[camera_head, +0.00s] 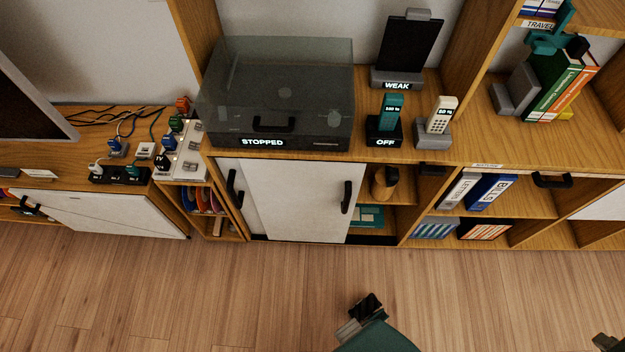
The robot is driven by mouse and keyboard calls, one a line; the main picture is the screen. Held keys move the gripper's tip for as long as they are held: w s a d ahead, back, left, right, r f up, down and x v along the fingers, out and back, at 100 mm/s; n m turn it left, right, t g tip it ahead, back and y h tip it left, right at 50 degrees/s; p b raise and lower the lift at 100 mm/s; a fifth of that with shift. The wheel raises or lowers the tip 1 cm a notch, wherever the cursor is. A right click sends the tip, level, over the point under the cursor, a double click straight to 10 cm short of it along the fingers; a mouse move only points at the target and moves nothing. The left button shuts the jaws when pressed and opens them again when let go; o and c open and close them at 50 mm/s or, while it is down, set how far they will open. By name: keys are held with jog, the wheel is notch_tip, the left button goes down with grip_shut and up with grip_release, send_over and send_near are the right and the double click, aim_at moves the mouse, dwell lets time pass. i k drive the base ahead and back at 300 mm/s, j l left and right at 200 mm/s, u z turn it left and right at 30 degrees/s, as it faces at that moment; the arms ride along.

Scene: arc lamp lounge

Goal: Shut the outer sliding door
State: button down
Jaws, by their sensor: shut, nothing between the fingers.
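The white outer sliding door (300,203) covers the middle of the low wooden cabinet. It has a black vertical handle (347,197) near its right edge. To its left, part of another white panel (248,208) shows with its own black handle (232,186), and the outer door seems to overlap it in front. Right of the outer door the compartment is open and shows its shelves. My gripper (366,308) is shut and empty over the floor at the bottom centre, apart from the door and its handle.
A turntable under a smoked lid (280,90) and two phones in docks, teal (390,112) and cream (440,115), stand on the cabinet top. A brown mug (384,183) sits in the open compartment. Binders (490,190) stand to the right. The wooden floor (200,300) in front is clear.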

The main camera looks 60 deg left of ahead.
aim_at(294, 201)
jog(key=k+j+u, duration=0.1)
jog(key=u, duration=2.15)
jog(key=k+j, duration=0.1)
jog(key=j, duration=0.15)
jog(key=k+j+u, duration=0.1)
jog(key=j, duration=0.15)
